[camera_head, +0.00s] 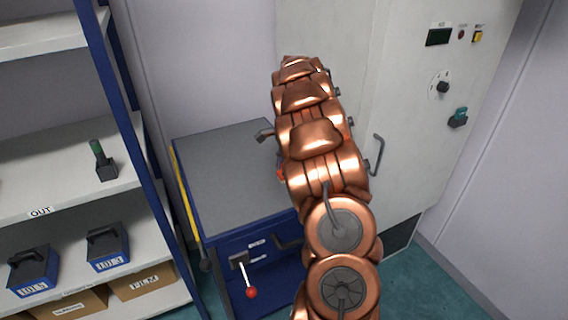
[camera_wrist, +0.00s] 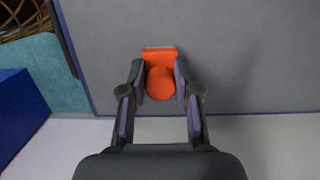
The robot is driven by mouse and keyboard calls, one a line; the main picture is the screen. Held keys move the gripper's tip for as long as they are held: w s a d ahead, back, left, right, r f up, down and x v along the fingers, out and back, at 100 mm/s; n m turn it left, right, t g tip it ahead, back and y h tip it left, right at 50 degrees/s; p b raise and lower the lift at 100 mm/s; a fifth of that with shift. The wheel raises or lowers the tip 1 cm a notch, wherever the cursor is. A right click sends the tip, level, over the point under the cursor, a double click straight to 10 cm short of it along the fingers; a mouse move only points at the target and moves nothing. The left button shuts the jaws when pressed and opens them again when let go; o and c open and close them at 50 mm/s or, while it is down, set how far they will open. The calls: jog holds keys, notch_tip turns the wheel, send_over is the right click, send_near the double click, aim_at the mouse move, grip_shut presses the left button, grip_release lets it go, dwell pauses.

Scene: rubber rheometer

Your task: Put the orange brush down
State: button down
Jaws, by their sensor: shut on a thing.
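The orange brush (camera_wrist: 161,86) sits between the two fingers of my gripper (camera_wrist: 160,73) in the wrist view. The fingers are shut on it from both sides, and its blocky far end shows past the fingertips. Behind it is the grey top of the blue cabinet (camera_head: 225,165); I cannot tell whether the brush touches that top. In the head view my copper arm reaches over the cabinet's right side and hides most of my gripper. Only a small orange sliver (camera_head: 281,173) shows beside the arm.
The visible cabinet top is bare, with free room left of my arm. A shelf rack (camera_head: 125,80) with labelled boxes stands at the left. A tall light machine cabinet (camera_head: 405,110) with knobs and a handle stands behind and right. A red-tipped lever (camera_head: 250,291) sticks out in front.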

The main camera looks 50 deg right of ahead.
jog(key=shift+f, duration=0.2)
jog(key=c, duration=0.8)
grip_release()
jog(key=shift+c, duration=0.2)
jog(key=shift+f, duration=0.2)
